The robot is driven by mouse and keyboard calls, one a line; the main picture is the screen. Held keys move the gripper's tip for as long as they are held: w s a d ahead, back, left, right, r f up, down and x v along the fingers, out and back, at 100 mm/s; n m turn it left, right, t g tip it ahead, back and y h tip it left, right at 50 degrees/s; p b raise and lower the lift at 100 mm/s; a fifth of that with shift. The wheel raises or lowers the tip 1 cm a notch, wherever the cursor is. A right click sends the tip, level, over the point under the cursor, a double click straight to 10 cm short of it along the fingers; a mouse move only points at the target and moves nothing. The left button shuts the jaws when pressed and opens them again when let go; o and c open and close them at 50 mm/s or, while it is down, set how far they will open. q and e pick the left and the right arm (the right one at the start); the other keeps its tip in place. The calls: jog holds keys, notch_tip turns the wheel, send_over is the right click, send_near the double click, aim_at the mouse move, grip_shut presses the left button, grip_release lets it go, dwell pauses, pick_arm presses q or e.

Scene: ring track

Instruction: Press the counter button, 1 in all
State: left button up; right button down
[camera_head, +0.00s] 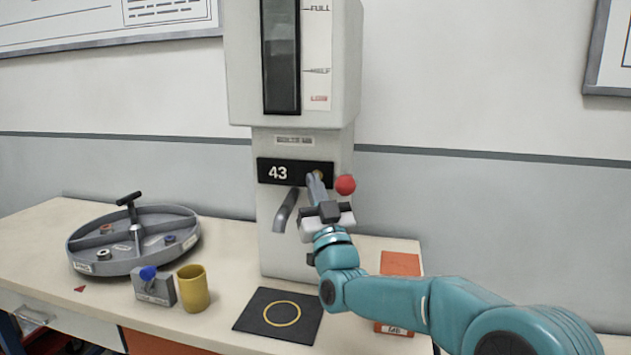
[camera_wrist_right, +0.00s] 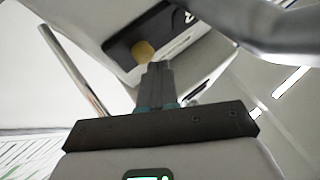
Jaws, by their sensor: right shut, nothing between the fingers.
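The counter (camera_head: 278,172) is a black panel on the front of a tall grey-white dispenser (camera_head: 290,142); it reads 43. A round yellow button (camera_head: 320,174) sits at the panel's right end and also shows in the right wrist view (camera_wrist_right: 143,50). My right gripper (camera_head: 316,178) is shut and empty, its fingertips right at the button's lower edge in the head view. In the right wrist view the closed fingertips (camera_wrist_right: 157,67) point toward the panel, just below and right of the button. I cannot tell whether they touch it. My left gripper is not in view.
A grey curved spout (camera_head: 286,210) hangs left of my right gripper, and a red knob (camera_head: 345,184) is to its right. On the table stand a round grey tray (camera_head: 105,266), a yellow cup (camera_head: 193,290), a blue-knobbed block (camera_head: 154,288) and a black mat (camera_head: 258,322).

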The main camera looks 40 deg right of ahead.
jog(key=shift+w+d, duration=0.5)
jog(key=shift+d, duration=0.1)
dwell(1.1)
jog(key=shift+s+a+b, duration=0.8)
jog(key=shift+a+b, duration=0.1)
jog(key=shift+b, duration=0.2)
jog(key=s+a+b, duration=0.3)
jog(key=shift+s+a, duration=0.15)
jog(key=shift+a, duration=0.25)
